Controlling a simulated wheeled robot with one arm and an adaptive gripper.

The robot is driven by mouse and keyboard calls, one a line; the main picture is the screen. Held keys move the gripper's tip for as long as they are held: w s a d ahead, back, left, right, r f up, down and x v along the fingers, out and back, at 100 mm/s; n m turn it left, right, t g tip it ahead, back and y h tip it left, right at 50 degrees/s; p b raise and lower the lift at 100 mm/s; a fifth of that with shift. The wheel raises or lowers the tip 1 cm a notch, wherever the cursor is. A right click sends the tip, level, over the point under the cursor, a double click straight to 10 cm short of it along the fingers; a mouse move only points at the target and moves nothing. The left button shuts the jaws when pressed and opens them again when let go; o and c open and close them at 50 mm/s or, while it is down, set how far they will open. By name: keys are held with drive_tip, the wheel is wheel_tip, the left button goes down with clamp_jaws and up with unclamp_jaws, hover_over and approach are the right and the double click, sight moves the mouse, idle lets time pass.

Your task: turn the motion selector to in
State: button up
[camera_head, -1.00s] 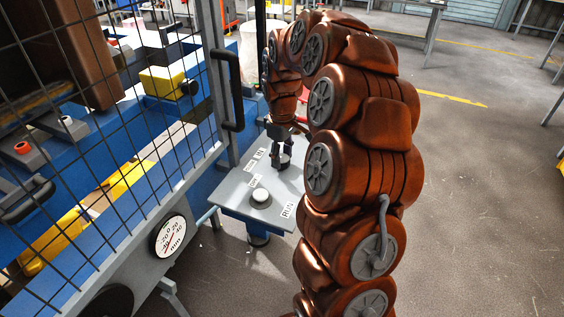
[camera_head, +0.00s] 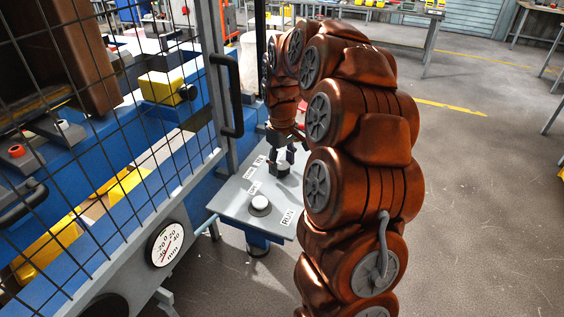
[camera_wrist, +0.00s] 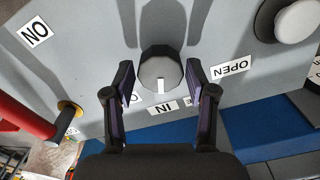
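The motion selector is a dark grey round knob (camera_wrist: 160,68) with a white pointer mark. It stands on a grey panel (camera_head: 228,200), and the mark faces the IN label (camera_wrist: 163,107) in the wrist view. An OPEN label (camera_wrist: 230,68) lies to the right, and another label is mostly hidden behind the left finger. My gripper (camera_wrist: 161,88) is open, one finger on each side of the knob, with visible gaps.
A white round button (camera_head: 260,205) and a RUN label (camera_head: 287,217) are nearer on the panel. A wire-mesh guard (camera_head: 110,130) with a black handle (camera_head: 226,95) stands left. A red rod (camera_wrist: 25,105) shows at left in the wrist view.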

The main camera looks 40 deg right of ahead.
sight(281, 165)
drive_tip(key=shift+o, duration=0.9)
wheel_tip(281, 165, up, 12)
idle(0.6)
